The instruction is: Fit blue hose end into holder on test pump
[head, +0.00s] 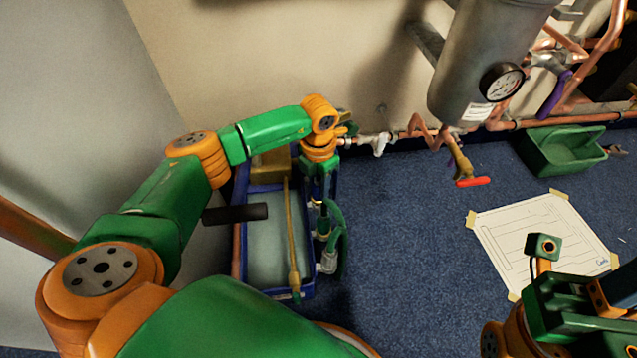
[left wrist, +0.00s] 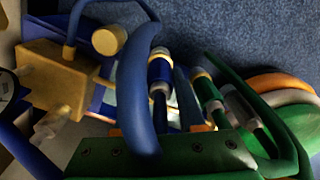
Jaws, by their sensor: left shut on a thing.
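The test pump is a blue open tank (head: 240,255) with pale water, a brass block (head: 270,166), a brass rod and a black-gripped handle (head: 236,213). My left gripper (head: 322,197) points down over the tank's right edge. The holder is hidden or not distinct. My right gripper (head: 572,285) is partly in view, its opening unclear.
A green hose (head: 340,240) and grey fitting (head: 329,262) sit at the tank's right side. Copper pipes, a grey cylinder with gauge (head: 500,82) and a red-handled valve (head: 472,182) are at the back. Taped paper (head: 540,240) and a green box (head: 562,150) lie right.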

